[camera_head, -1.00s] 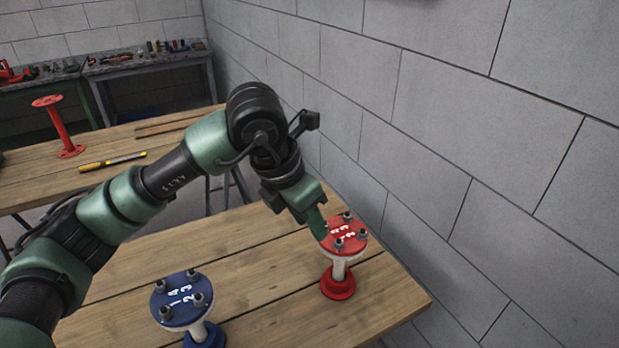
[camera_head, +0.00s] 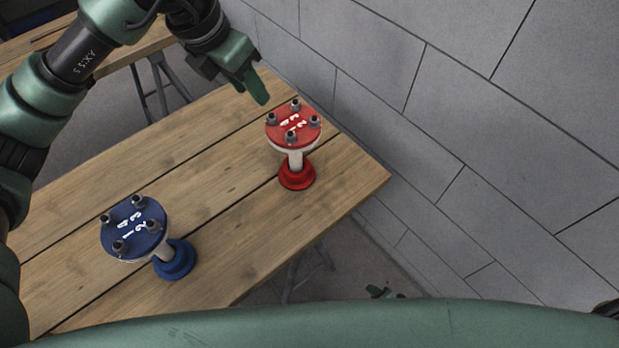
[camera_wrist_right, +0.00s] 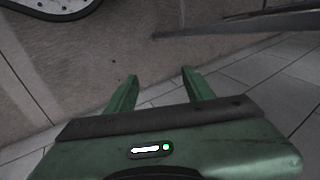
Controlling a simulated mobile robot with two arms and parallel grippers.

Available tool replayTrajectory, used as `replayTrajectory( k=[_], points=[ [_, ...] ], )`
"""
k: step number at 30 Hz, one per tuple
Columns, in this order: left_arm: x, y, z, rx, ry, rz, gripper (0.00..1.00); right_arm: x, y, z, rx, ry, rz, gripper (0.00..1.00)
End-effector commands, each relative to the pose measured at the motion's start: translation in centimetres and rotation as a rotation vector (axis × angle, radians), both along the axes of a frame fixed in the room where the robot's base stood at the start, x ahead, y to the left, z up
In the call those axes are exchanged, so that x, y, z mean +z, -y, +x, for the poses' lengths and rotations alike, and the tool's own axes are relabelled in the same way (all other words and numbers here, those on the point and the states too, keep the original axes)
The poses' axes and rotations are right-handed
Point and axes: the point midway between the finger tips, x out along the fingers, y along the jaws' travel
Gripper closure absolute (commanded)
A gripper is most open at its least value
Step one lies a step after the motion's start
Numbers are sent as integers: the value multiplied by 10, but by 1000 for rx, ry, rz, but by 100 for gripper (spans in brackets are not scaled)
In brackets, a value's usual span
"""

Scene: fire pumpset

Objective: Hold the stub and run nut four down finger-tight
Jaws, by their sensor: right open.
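The red stub (camera_head: 297,177) stands upright on the bench near the wall, with a white neck and a red top flange (camera_head: 284,137) carrying several bolts with nuts and white numbers. The blue stub (camera_head: 176,262) stands nearer, at left, with a similar numbered blue flange (camera_head: 157,213). My left gripper (camera_head: 259,88) is just behind and left of the red flange, seemingly apart from it; its finger opening is hidden by the angle. My right gripper shows in the right wrist view (camera_wrist_right: 159,86), open and empty above the floor, its two green fingers apart.
The wooden bench (camera_head: 225,225) has clear planks between the two stubs. A grey block wall (camera_head: 480,130) runs close along the right side. In the right wrist view a dark bar (camera_wrist_right: 250,22) crosses the upper right over the tiled floor.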

Motion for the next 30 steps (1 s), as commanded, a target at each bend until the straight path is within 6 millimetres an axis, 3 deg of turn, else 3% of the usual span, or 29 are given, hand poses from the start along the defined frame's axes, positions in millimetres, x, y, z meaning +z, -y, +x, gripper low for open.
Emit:
replayTrajectory(
  k=[3, 9, 15, 21, 23, 30],
  points=[
    [0, 0, 0, 0, 0, 0, 64, 55, -7, 49, -261, 72, 231, 47],
    [0, 0, 0, 0, 0, 0, 64, 157, -23, 109, -587, 130, 661, 47],
    [0, 0, 0, 0, 0, 0, 64, 263, -41, 142, -771, 105, 1080, 47],
    [0, 0, 0, 0, 0, 0, 64, 353, -65, 156, -859, 21, 1436, 47],
    [0, 0, 0, 0, 0, 0, 64, 375, -81, 162, -898, -5, 1553, 47],
    [0, 0, 0, 0, 0, 0, 64, 372, -144, 184, -1003, 78, 1697, 47]
  ],
)
